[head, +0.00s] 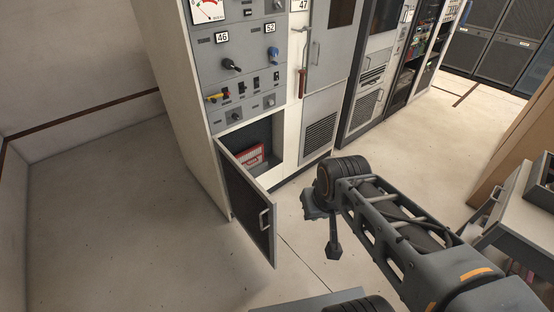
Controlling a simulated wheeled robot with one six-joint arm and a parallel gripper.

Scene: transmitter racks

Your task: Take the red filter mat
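A flat red item with pale markings, seemingly the red filter mat (252,157), leans inside the low open compartment (268,137) of the cabinet. Its lower part is hidden behind the compartment's edge and door. The compartment's dark-panelled door (247,205) stands swung open towards the front, with a light handle on its face. My gripper (333,248) hangs at the end of my arm, to the right of the door and apart from it and the mat. It is small and dark here, and I cannot tell whether its fingers are open.
The cabinet front (235,65) carries knobs, switches and plates marked 46 and 52. More racks (370,75) stand to its right. A grey desk (510,205) is at the right edge. The floor (110,220) left of the open door is clear.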

